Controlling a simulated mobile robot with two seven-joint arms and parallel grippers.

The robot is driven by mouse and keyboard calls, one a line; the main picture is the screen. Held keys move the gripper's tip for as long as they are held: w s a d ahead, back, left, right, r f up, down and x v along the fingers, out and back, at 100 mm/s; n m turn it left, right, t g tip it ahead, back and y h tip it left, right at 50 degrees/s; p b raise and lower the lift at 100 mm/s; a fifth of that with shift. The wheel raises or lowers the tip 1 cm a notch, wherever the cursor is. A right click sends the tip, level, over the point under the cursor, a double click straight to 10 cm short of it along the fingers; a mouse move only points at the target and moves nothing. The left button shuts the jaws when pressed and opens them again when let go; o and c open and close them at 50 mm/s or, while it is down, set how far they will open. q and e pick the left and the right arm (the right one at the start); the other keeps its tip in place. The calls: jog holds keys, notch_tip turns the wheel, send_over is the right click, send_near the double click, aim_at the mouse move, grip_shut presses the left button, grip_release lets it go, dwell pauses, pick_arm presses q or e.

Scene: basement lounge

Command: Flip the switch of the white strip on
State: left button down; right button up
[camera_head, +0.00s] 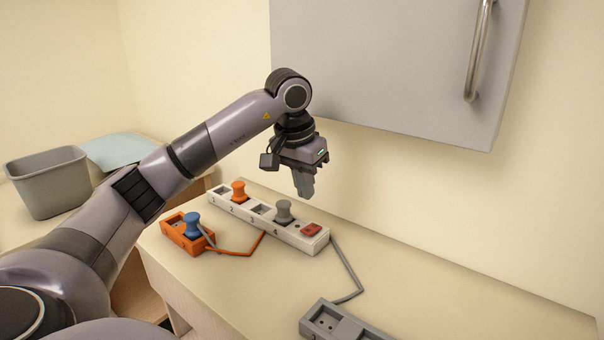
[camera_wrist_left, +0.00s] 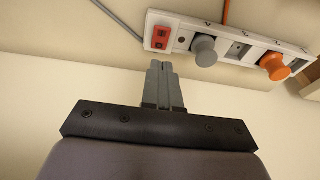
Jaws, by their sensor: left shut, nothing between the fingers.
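The white strip (camera_head: 266,220) lies on the table, with numbered sockets and a red switch (camera_head: 311,229) at its right end. An orange plug (camera_head: 238,190) and a grey plug (camera_head: 284,210) sit in its sockets. My left gripper (camera_head: 305,194) is shut and empty, pointing down behind the strip near the grey plug. In the left wrist view, its fingertips (camera_wrist_left: 160,66) are just short of the strip, close to the red switch (camera_wrist_left: 160,37), and appear apart from it. Which way the switch is set cannot be told. My right gripper is not in view.
An orange block (camera_head: 185,236) with a blue plug (camera_head: 192,222) lies left of the strip. A grey strip (camera_head: 340,322) lies in front. A grey bin (camera_head: 50,184) stands at left. A grey cabinet (camera_head: 390,65) hangs above. The table right of the strip is clear.

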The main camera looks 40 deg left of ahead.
pick_arm(q)
send_over(309, 230)
jog(key=f, duration=0.6)
jog(key=shift+s+f, duration=0.1)
jog(key=shift+s, duration=0.3)
jog(key=shift+s+f, duration=0.1)
jog(key=shift+f, duration=0.65)
